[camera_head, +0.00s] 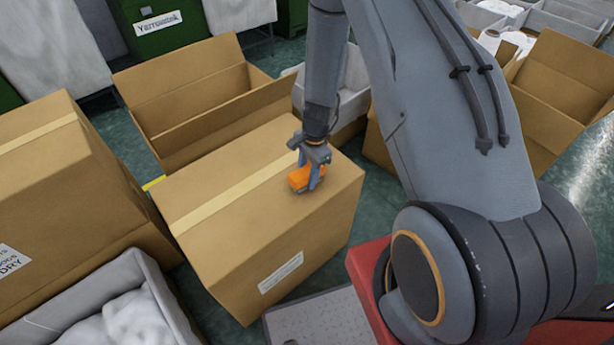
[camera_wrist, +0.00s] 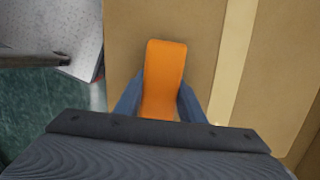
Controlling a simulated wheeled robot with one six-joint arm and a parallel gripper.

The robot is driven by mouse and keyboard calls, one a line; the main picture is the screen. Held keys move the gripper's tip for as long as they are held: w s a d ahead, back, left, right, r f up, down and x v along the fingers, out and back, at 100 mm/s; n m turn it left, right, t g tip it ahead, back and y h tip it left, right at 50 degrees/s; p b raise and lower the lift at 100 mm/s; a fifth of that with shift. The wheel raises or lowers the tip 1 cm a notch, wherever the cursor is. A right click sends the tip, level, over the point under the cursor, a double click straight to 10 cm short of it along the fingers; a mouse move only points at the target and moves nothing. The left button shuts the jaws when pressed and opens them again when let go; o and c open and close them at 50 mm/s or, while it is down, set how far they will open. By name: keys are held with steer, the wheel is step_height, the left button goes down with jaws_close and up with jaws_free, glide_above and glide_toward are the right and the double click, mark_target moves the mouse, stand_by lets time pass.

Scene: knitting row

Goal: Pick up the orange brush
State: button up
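The orange brush (camera_head: 300,180) lies on top of a closed cardboard box (camera_head: 235,245), near its right side. In the wrist view the brush (camera_wrist: 165,65) is in the middle, its rounded far end reaching past the fingertips. My gripper (camera_head: 311,176) points down at the brush. In the wrist view the two dark fingers of my gripper (camera_wrist: 162,92) stand on either side of the brush, against its edges with no visible gap. The near end of the brush is hidden behind the gripper body. I see no clear lift off the box.
An open empty box (camera_head: 190,85) stands behind the closed box. Another closed box (camera_head: 60,190) is at the left, and an open box (camera_head: 565,85) is at the right. A grey bin with white contents (camera_head: 125,315) is at the front left.

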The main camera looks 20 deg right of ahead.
mark_target(307, 170)
steer(key=c, duration=0.4)
steer(key=shift+r, duration=0.1)
steer(key=shift+c, duration=0.2)
step_height(307, 170, up, 10)
steer(key=shift+f+b, duration=0.1)
steer(key=shift+b, duration=0.5)
